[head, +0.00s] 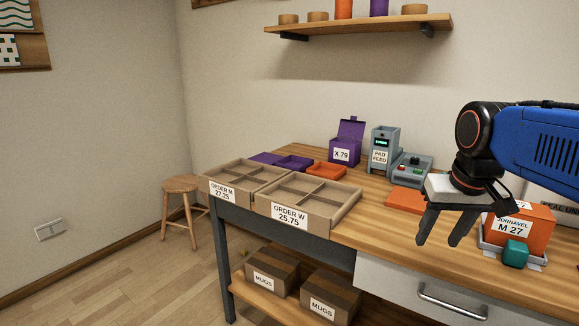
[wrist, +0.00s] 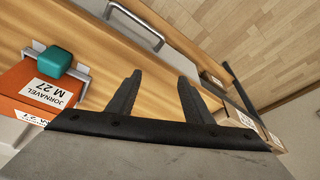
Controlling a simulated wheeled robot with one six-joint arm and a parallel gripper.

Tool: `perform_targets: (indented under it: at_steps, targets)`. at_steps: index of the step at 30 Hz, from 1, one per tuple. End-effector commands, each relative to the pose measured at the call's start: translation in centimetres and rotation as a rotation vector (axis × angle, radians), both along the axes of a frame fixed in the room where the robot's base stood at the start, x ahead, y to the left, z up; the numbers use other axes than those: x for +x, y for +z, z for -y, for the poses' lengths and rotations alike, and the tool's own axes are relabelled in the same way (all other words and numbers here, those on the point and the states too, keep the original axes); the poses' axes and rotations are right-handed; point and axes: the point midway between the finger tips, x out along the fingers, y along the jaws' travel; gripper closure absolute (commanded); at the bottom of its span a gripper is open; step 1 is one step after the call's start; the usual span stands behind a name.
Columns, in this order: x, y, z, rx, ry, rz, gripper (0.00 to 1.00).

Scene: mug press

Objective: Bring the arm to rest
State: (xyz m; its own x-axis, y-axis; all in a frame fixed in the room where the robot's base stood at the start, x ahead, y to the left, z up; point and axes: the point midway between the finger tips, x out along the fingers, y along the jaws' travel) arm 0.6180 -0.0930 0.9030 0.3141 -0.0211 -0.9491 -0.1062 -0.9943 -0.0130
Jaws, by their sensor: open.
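My gripper (head: 438,240) hangs at the right of the head view, fingers pointing down over the front part of the wooden workbench (head: 385,230). Its two dark fingers are spread apart with nothing between them. In the wrist view, the gripper (wrist: 158,85) is also open and empty, with bare bench and floor beyond the fingers. My blue arm (head: 545,140) reaches in from the right edge. An orange box marked JORNAVEL M 27 (head: 522,226) is to the right of the gripper, partly behind it. A teal block (head: 515,253) is in front of that box.
Two divided cardboard trays, ORDER M (head: 222,192) and ORDER W (head: 290,213), stand at the bench's left. Behind are a purple X 79 box (head: 345,148), a grey PAD FEED unit (head: 380,157) and a control box (head: 410,168). A drawer handle (head: 452,303) juts from the front.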

Motion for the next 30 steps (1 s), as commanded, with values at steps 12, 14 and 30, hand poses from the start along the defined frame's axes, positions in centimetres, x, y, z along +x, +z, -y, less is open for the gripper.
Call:
perform_targets:
  at_steps: [12, 14, 30]
  targets:
    - [-10.8, -11.2, -2.0, -0.016, 0.089, 0.075, 0.54]
    - [-11.6, -12.3, -2.1, -0.017, 0.096, 0.083, 0.54]
    - [-12.9, -14.1, -2.3, -0.019, 0.109, 0.093, 0.54]
